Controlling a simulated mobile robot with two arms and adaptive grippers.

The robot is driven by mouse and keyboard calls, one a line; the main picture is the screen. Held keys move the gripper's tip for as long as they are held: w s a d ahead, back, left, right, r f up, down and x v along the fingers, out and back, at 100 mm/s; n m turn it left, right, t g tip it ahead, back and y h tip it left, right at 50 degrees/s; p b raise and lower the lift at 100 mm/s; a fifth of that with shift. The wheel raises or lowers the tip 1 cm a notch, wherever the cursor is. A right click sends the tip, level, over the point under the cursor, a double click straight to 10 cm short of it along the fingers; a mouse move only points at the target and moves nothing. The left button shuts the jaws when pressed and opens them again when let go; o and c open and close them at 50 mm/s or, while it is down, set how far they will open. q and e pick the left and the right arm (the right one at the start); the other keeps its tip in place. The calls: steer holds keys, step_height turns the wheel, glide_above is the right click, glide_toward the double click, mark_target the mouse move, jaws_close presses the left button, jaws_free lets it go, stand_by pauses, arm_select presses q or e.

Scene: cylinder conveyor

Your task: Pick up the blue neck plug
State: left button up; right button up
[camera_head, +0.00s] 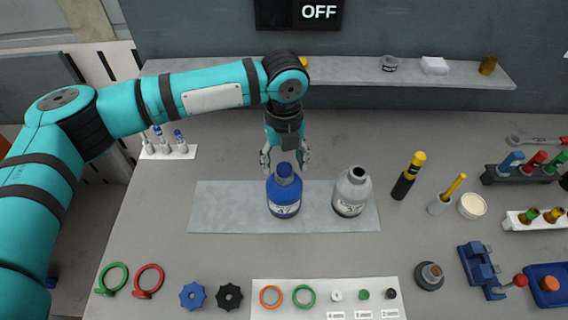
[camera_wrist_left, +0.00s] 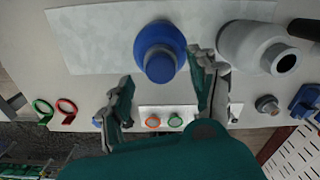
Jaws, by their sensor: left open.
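A blue plug (camera_head: 284,170) sits on the neck of the blue bottle (camera_head: 284,202), which stands upright on a grey mat (camera_head: 215,212). In the left wrist view the plug (camera_wrist_left: 160,66) shows from above, on top of the blue bottle (camera_wrist_left: 158,37). My left gripper (camera_head: 285,158) points down at the bottle's far side, its two fingers spread left and right of the plug. In the left wrist view the open left gripper (camera_wrist_left: 161,68) has nothing between its fingers but the view of the plug. I cannot tell whether a finger touches the bottle. My right gripper is out of view.
A grey bottle (camera_head: 351,193) stands close on the right of the blue one. Further right are a yellow-topped black tool (camera_head: 408,176) and a white tub (camera_head: 472,206). A white card (camera_head: 325,291) with rings and small plugs lies at the front. A shelf (camera_head: 210,68) runs behind.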

arm_select(q)
steer(key=shift+f, duration=0.8)
steer(key=c, duration=0.8)
steer(key=shift+r, duration=0.1)
steer(key=shift+c, duration=0.2)
